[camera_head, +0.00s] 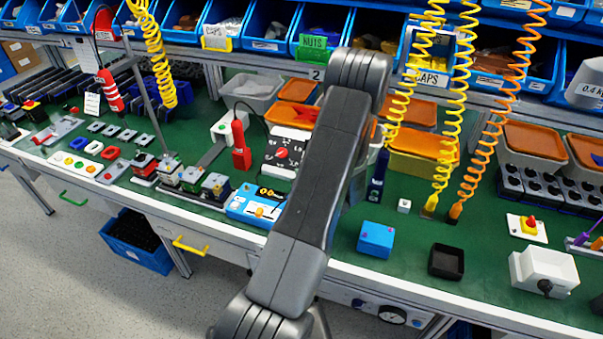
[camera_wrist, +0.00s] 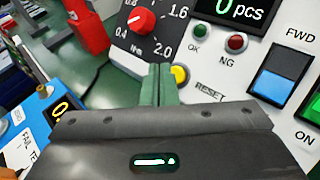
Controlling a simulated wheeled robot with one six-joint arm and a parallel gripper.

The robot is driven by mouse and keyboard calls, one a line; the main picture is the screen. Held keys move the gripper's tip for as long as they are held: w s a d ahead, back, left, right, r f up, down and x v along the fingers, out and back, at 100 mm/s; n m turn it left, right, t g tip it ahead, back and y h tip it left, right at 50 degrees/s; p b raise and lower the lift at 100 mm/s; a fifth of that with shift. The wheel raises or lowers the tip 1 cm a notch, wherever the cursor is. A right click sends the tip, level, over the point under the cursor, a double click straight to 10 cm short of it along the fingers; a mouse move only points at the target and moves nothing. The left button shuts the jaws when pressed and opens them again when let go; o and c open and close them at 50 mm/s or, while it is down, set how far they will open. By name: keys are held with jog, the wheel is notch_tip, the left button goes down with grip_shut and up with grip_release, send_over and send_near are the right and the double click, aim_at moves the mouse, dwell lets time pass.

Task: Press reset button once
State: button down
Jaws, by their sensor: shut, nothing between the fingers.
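The yellow reset button (camera_wrist: 180,75) shows in the wrist view just above and left of the printed RESET label, on a white panel (camera_wrist: 218,68). My gripper (camera_wrist: 158,72) is shut and empty, its green fingers pressed together. Its tips appear directly left of the button and overlap its left edge in the picture. I cannot tell whether they touch it. In the head view my arm covers the button and my gripper.
A red dial (camera_wrist: 142,20) on a black scale sits left of the panel. Green and red lamps, a counter display (camera_wrist: 240,10) and a blue rocker switch (camera_wrist: 273,82) are on the right. A blue device (camera_head: 254,205) and red tool (camera_head: 241,147) stand nearby.

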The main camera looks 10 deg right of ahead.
jog(key=s+r, duration=0.1)
jog(key=s+a+r, duration=0.2)
jog(key=shift+r, duration=0.25)
dwell(0.4)
dwell(0.5)
jog(key=shift+w+d+f+p, duration=0.5)
jog(key=shift+w+p, duration=0.15)
jog(key=shift+p, duration=0.1)
jog(key=shift+s+a+r+p, duration=0.65)
jog(key=shift+s+r+p, duration=0.25)
jog(key=shift+r+p, duration=0.05)
jog(key=shift+s+a+r+p, duration=0.6)
jog(key=shift+s+r+p, duration=0.25)
jog(key=shift+r+p, duration=0.05)
